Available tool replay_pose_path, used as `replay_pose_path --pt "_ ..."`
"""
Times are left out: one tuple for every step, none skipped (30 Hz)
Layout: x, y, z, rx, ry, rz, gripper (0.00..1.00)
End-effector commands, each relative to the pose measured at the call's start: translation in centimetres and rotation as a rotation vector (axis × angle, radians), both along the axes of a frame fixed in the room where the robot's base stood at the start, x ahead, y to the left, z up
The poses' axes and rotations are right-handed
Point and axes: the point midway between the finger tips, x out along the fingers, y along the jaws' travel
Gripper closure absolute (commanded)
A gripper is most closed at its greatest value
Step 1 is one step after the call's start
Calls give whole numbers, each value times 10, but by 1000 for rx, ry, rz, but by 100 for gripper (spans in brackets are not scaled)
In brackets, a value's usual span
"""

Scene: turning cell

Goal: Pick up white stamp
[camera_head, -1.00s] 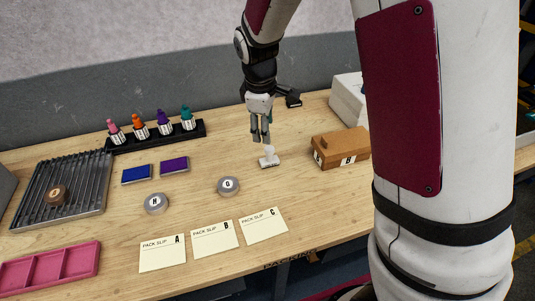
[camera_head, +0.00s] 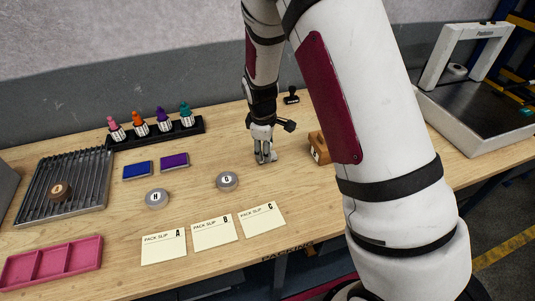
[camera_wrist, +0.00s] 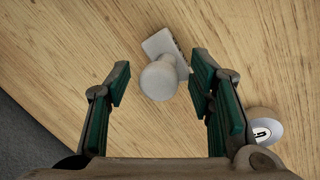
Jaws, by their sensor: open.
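The white stamp (camera_wrist: 159,78) stands upright on the wooden table in the wrist view, its round knob toward the camera and its flat base partly showing behind. My gripper (camera_wrist: 161,84) is open, with one green-padded finger on each side of the stamp. A gap shows between the knob and each finger. In the head view my gripper (camera_head: 264,157) is low over the table and mostly hides the stamp.
A grey round tin marked G (camera_head: 227,181) stands just left of my gripper. A brown box (camera_head: 317,148) is close on the right, partly behind my arm. A black stamp (camera_head: 291,97) stands farther back. Pack slips (camera_head: 214,232) lie in front.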

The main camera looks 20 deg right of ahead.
Motion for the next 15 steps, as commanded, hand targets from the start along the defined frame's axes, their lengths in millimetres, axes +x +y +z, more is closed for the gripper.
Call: replay_pose_path --pt "0 0 0 0 0 0 51" --pt "0 0 -1 0 -1 0 51" --pt "0 0 0 0 -1 0 51" --pt "0 0 0 0 -1 0 51" --pt "0 0 0 0 -1 0 51" --pt "0 0 0 1 -1 0 54" --pt "0 0 0 0 -1 0 60" --pt "0 0 0 1 -1 0 67" --pt "0 0 0 1 -1 0 76" --pt "0 0 0 1 -1 0 83" --pt "0 0 0 1 -1 0 90" --pt "0 0 0 0 0 0 99" --pt "0 0 0 0 0 0 100" --pt "0 0 0 0 0 0 100" --pt "0 0 0 0 -1 0 100"
